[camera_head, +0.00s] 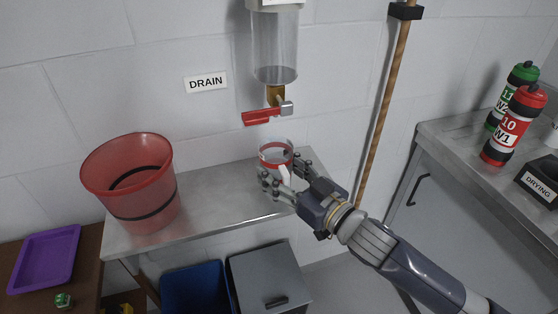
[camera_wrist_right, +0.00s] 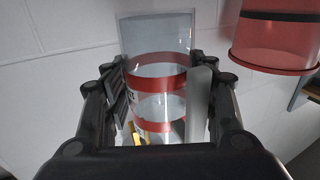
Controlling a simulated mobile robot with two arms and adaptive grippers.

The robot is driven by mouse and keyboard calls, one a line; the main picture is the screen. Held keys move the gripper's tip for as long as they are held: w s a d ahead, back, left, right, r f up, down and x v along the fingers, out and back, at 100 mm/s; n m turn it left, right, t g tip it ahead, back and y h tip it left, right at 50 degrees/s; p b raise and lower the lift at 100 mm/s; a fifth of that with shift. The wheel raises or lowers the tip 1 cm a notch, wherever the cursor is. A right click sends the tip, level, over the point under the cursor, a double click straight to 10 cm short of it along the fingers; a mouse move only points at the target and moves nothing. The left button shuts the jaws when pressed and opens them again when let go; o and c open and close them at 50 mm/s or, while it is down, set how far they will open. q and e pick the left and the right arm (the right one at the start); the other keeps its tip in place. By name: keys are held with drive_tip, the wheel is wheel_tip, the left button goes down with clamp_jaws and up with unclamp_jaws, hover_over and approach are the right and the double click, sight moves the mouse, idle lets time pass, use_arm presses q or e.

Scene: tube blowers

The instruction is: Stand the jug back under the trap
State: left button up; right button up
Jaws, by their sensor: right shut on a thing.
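The jug (camera_head: 275,150) is clear with red bands. It is upright at the metal shelf (camera_head: 220,208), below the trap (camera_head: 274,48), a clear cylinder on the wall with a brass outlet and a red-handled valve (camera_head: 262,116). My right gripper (camera_head: 277,182) is shut on the jug, with fingers on both sides of it. In the right wrist view the jug (camera_wrist_right: 158,85) stands between the fingers (camera_wrist_right: 160,110). I cannot tell whether its base touches the shelf. My left gripper is not in view.
A red bucket (camera_head: 140,205) with a black band stands on the shelf to the left. A "DRAIN" sign (camera_head: 206,82) is on the wall. A wooden pole (camera_head: 385,110) stands right of the trap. Red (camera_head: 513,128) and green bottles stand on the right counter (camera_head: 450,140).

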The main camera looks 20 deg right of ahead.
sight(280, 151)
drive_tip(key=w, duration=0.2)
drive_tip(key=w+d, duration=0.1)
drive_tip(key=w, duration=0.1)
drive_tip(key=w+d, duration=0.1)
drive_tip(key=w, duration=0.2)
drive_tip(key=shift+w+f+p, duration=0.1)
drive_tip(key=shift+f+p, duration=0.2)
drive_tip(key=shift+p, duration=0.05)
drive_tip(key=shift+f, duration=0.2)
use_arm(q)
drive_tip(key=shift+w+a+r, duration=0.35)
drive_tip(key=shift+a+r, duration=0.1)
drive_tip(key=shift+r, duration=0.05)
use_arm(e)
drive_tip(key=shift+f, duration=1.6)
drive_tip(key=shift+f, duration=0.15)
drive_tip(key=o, duration=1.4)
drive_tip(key=shift+c, duration=0.2)
